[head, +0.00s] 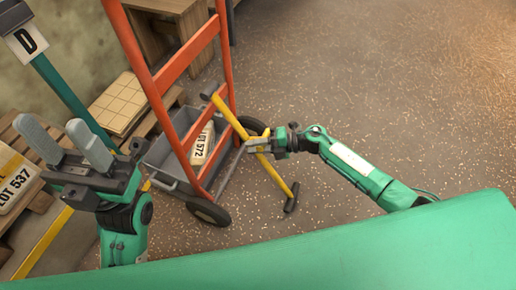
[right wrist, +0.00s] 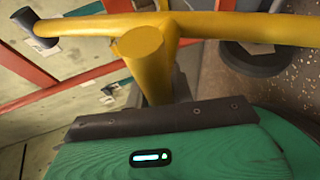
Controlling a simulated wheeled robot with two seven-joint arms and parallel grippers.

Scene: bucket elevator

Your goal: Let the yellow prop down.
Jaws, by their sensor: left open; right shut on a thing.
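The yellow prop (head: 274,175) is a long bar with dark ends. It slants beside the orange hand truck (head: 171,75), its upper end close to the truck's right rail and its lower dark end over the floor at lower right. I cannot tell whether that end touches the floor. My right gripper (head: 262,143) is shut on the prop near its middle. In the right wrist view the prop (right wrist: 225,25) crosses the top, with a short stub towards the camera; the fingertips are mostly hidden. My left gripper (head: 52,128) is open and empty, left of the truck.
A grey bucket (head: 163,156) with a sack marked LOT 572 (head: 201,148) sits behind the truck's rails. A LOT 537 sack (head: 14,180) lies on a pallet at left. The floor at right is clear.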

